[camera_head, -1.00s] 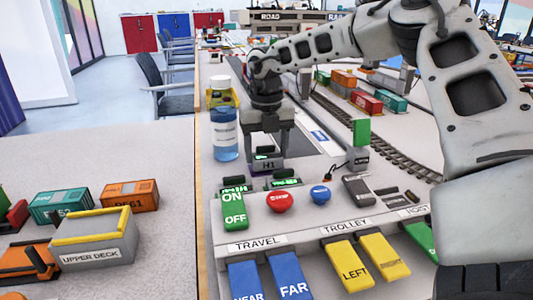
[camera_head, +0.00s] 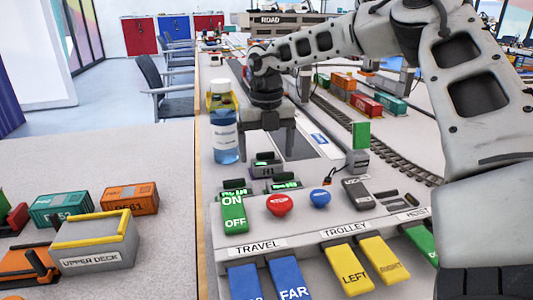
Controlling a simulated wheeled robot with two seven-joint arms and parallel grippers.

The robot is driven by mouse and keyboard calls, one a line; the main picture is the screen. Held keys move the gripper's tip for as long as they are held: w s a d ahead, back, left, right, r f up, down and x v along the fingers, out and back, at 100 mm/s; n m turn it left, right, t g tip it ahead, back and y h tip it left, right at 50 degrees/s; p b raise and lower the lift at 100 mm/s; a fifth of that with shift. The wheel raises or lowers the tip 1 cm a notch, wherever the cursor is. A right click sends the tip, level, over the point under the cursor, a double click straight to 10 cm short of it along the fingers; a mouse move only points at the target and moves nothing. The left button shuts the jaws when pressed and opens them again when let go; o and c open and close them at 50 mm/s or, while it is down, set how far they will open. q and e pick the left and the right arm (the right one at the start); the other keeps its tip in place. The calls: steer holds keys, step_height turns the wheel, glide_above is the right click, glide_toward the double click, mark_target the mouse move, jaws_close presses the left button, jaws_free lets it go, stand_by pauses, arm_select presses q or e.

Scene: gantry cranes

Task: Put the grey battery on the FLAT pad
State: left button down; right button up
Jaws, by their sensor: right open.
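My right gripper (camera_head: 267,143) is open and empty, its two fingers pointing down just behind and above a small grey block labelled H1 (camera_head: 267,171). A green-lit display shows at the top of that block. A dark grey block with a pale label (camera_head: 358,194) lies to the right of the blue button; I cannot tell whether it or the H1 block is the grey battery. Two small units with green displays, one at left (camera_head: 233,184) and one at right (camera_head: 285,185), sit in front of the H1 block. No FLAT lettering is readable. My left gripper is not in view.
A bottle of blue liquid (camera_head: 224,135) stands close left of my right gripper. A control panel with a red button (camera_head: 279,204), a blue button (camera_head: 320,198) and coloured keys lies in front. Toy containers and an UPPER DECK block (camera_head: 95,245) sit on the left table.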

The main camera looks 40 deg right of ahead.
mark_target(267, 161)
step_height(267, 161, up, 10)
steer(key=p, duration=0.1)
steer(key=shift+p, duration=0.3)
stand_by(0.4)
